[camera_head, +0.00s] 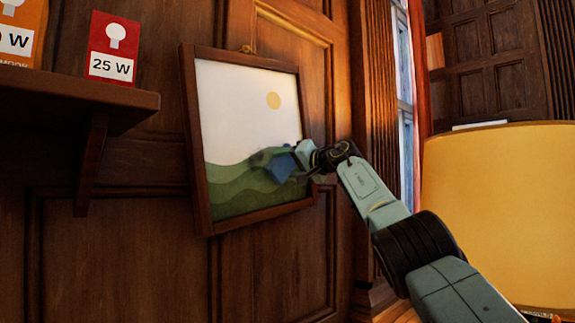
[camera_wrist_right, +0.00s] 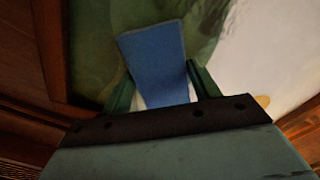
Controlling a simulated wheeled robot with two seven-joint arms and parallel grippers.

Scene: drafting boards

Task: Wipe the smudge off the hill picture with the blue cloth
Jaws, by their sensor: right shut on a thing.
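The hill picture (camera_head: 238,115) hangs on the panelled wall in a dark wooden frame. It shows green hills, a pale sky and a yellow sun. My right gripper (camera_head: 297,160) is at the lower right part of the picture, shut on the blue cloth (camera_head: 281,168). In the right wrist view the cloth (camera_wrist_right: 155,55) sticks out between the two green fingers (camera_wrist_right: 160,88), over the green hills. A dull, dark grey-green patch (camera_head: 262,157), perhaps the smudge, shows just left of the cloth. I cannot tell whether the cloth touches the picture. My left gripper is not in view.
A dark wooden shelf (camera_head: 75,95) at the upper left holds a red 25 W box (camera_head: 112,50) and an orange box (camera_head: 22,30). A large yellow lampshade (camera_head: 500,210) stands at the right, close to my right arm. A window (camera_head: 404,90) is behind.

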